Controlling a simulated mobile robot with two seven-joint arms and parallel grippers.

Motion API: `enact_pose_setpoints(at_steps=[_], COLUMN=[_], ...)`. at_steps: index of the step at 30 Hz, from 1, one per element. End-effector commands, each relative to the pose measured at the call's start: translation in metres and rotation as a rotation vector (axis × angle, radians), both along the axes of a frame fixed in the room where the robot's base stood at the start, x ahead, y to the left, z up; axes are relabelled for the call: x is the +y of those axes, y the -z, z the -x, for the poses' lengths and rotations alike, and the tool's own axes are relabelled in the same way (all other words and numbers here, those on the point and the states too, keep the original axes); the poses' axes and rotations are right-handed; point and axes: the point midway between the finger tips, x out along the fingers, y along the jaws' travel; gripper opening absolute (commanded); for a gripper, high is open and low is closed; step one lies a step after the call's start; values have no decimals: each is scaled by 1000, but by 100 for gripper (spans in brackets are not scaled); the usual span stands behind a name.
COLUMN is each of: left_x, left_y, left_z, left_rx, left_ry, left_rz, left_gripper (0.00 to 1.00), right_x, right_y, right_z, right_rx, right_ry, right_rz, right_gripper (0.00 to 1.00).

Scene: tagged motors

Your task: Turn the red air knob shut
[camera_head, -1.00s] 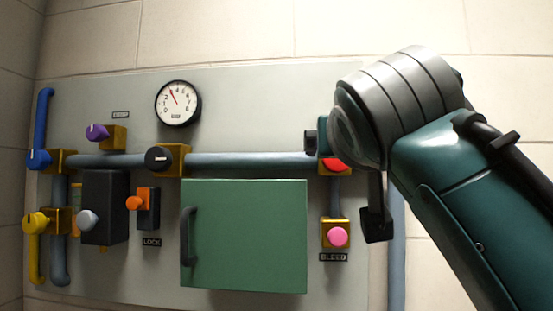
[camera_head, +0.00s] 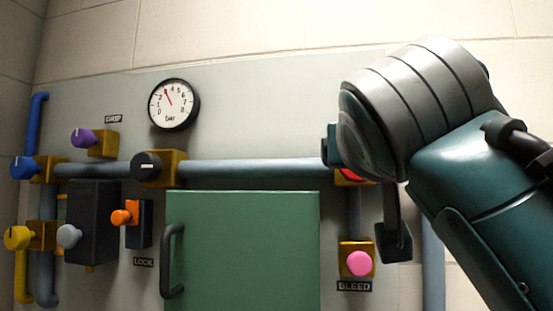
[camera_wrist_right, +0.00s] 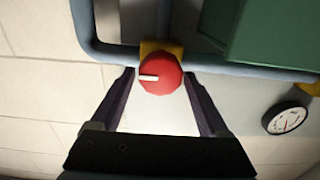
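The red knob (camera_wrist_right: 160,74) sits on a brass valve body in the pipe. Its white mark points left in the right wrist view. In the head view only a sliver of the red knob (camera_head: 351,176) shows; my right wrist hides the rest. My right gripper (camera_wrist_right: 159,72) is open, with one fingertip on each side of the knob and narrow gaps visible. I cannot tell whether the tips reach past the knob's face. My left gripper is in neither view.
The pink BLEED knob (camera_head: 359,263) is just below my right wrist. A green cabinet door (camera_head: 245,250) with a dark handle stands to the left. The gauge (camera_head: 173,104) needle points up and slightly left. Black, purple, blue, yellow, grey and orange knobs are farther left.

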Motion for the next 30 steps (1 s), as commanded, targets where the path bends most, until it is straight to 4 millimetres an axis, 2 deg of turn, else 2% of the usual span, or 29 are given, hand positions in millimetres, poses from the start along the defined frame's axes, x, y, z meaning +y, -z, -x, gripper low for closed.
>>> enact_pose_setpoints(at_steps=[2,17,30], left_x=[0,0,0], left_y=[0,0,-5], left_z=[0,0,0], left_rx=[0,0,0], left_ry=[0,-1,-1], left_rz=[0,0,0], left_gripper=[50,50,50], right_x=[0,0,0], right_y=[0,0,-1], right_z=[0,0,-1], right_rx=[0,0,29], right_ry=[0,1,1], right_rz=[0,0,97], right_gripper=[69,12,11])
